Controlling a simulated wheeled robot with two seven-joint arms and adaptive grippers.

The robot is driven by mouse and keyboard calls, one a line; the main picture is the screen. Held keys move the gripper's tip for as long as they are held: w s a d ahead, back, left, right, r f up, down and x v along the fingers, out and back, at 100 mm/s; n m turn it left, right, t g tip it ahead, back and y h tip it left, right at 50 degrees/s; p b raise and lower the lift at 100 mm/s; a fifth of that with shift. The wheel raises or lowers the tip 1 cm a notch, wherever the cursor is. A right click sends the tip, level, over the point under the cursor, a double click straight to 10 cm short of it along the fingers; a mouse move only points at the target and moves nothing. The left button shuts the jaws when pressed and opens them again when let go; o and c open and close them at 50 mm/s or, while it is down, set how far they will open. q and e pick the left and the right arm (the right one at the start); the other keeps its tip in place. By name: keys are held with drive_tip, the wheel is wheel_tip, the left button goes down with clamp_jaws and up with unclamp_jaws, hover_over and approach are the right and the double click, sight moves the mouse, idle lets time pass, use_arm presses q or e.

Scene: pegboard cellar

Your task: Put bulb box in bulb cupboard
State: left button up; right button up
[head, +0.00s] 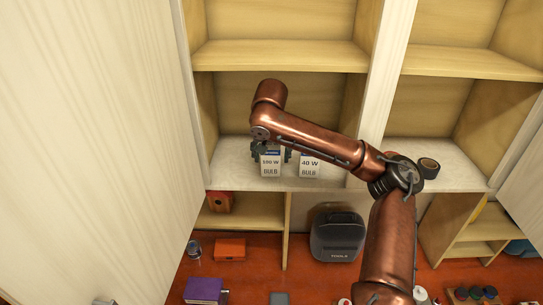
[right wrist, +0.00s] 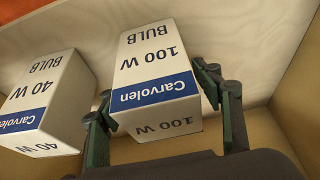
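The 100 W bulb box (head: 271,163), white with a blue band, stands upright on the pale shelf board (head: 235,178) inside the open cupboard. The similar 40 W bulb box (head: 309,168) stands to its right, a little apart; it also shows in the right wrist view (right wrist: 42,98). My right gripper (head: 270,152) reaches in with one finger on each side of the 100 W box. In the right wrist view the 100 W box (right wrist: 155,80) sits between the fingers, with a narrow gap at the right finger. The left gripper is out of view.
A large pale door (head: 85,130) stands open at left. A roll of black tape (head: 429,168) lies in the right-hand compartment. A dark tool case (head: 337,236), an orange box (head: 230,249) and a purple box (head: 204,291) rest on the red surface below.

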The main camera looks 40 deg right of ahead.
sight(271, 149)
drive_tip(key=shift+r, duration=0.1)
drive_tip(key=shift+a+r, duration=0.1)
drive_tip(key=shift+r, duration=0.1)
drive_tip(key=v, duration=1.1)
drive_tip(key=shift+r, duration=0.4)
